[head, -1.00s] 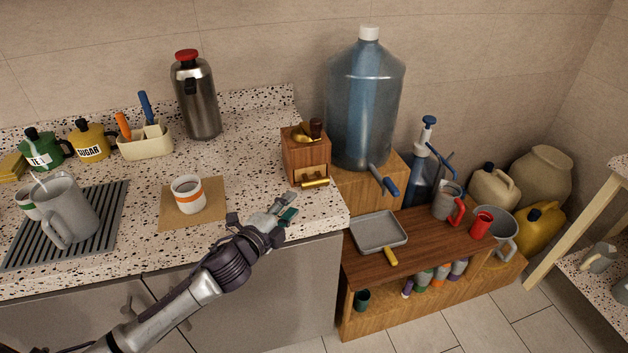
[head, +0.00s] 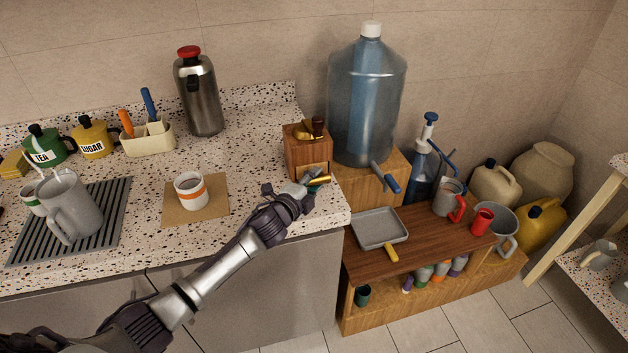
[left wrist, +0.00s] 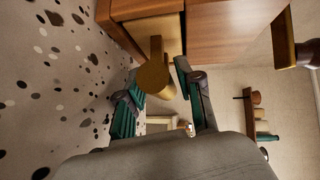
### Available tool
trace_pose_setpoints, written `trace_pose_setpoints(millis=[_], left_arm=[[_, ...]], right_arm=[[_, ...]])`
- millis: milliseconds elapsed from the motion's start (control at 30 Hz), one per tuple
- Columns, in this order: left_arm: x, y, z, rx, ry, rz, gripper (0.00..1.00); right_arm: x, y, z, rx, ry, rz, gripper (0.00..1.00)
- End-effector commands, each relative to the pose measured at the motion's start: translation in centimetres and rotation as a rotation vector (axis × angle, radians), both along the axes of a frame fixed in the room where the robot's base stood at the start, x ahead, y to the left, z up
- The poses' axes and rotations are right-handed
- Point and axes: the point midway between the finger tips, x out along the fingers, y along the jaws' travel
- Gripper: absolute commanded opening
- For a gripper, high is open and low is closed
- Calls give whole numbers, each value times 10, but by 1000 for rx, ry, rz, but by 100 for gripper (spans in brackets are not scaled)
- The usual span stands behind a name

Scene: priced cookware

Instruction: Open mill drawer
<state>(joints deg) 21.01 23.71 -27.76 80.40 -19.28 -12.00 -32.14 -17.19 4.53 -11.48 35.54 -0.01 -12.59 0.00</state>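The mill (head: 306,152) is a brown wooden box with a brass top and crank, standing near the right end of the speckled counter. Its drawer has a pale wooden front (left wrist: 160,28) and a brass knob (left wrist: 154,74) sticking out; the knob also shows in the head view (head: 319,181). The drawer appears closed. My left gripper (head: 312,181) is at the knob, in front of the drawer. In the left wrist view its green-padded fingers (left wrist: 163,100) are open, one on each side of the knob. I cannot see clear contact. My right gripper is out of view.
A large water bottle (head: 366,100) on a wooden stand is right of the mill. A cup (head: 191,190) on a brown mat (head: 215,208) stands left of my gripper. A steel flask (head: 198,95) is behind. The counter (head: 250,150) left of the mill is clear.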

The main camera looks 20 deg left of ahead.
Motion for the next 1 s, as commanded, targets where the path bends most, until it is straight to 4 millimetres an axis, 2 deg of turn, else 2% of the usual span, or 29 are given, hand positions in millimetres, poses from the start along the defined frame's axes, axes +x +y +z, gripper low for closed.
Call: trace_pose_setpoints(millis=[33,200,533,800,1000], left_arm=[[0,0,0,0,0,0,28],[0,0,0,0,0,1,0],[-3,-2,0,-1,2,0,0],[-45,-31,0,-3,5,-1,0],[-56,-37,-1,1,2,1,0]], right_arm=[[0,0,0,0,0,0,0],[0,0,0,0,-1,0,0],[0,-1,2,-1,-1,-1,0],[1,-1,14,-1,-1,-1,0],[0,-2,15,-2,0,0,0]])
